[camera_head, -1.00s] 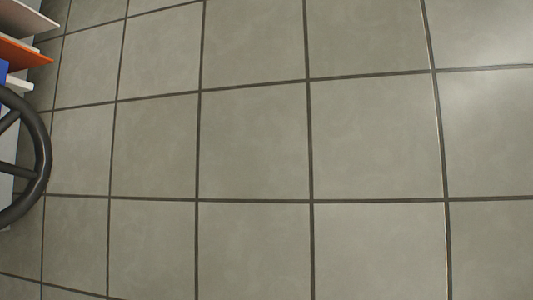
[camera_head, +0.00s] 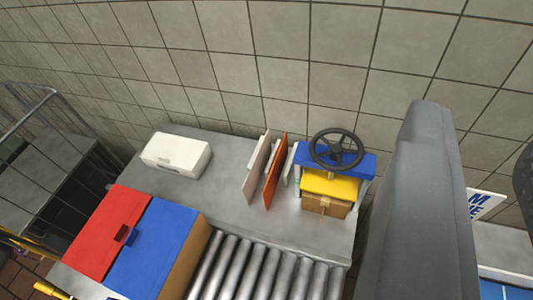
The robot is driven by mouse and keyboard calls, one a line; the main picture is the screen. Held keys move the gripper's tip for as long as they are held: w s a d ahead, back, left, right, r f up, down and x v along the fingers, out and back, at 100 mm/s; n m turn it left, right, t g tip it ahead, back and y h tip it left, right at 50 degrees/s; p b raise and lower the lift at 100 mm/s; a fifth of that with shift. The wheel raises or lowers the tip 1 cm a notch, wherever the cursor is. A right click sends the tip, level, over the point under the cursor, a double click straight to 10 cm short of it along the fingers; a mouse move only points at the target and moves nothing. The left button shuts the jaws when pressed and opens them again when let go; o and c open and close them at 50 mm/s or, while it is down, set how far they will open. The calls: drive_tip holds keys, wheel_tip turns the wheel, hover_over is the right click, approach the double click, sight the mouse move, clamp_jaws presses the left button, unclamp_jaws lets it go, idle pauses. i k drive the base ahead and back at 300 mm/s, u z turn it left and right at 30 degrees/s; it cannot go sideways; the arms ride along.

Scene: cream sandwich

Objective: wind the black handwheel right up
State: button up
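The black handwheel (camera_head: 337,149) is a spoked ring on top of a small press at the back right of the grey bench. Under it are a blue crosspiece (camera_head: 350,162) and a yellow block (camera_head: 329,186). A brown box (camera_head: 326,206) sits below the yellow block. A large grey piece, probably part of my arm, stands right of the press. My gripper's fingertips are not in view, and nothing touches the handwheel.
Metal rollers (camera_head: 262,270) run along the bench front. Red (camera_head: 107,228) and blue (camera_head: 150,245) lids lie at left. A white box (camera_head: 176,154) and upright white and orange (camera_head: 275,170) plates stand behind. A wire cage (camera_head: 45,130) is far left.

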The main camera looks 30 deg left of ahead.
sight(335, 150)
drive_tip(key=z, duration=0.7)
drive_tip(key=k, duration=1.7)
drive_tip(key=u, duration=0.55)
drive_tip(key=i, duration=1.65)
drive_tip(key=z, duration=0.05)
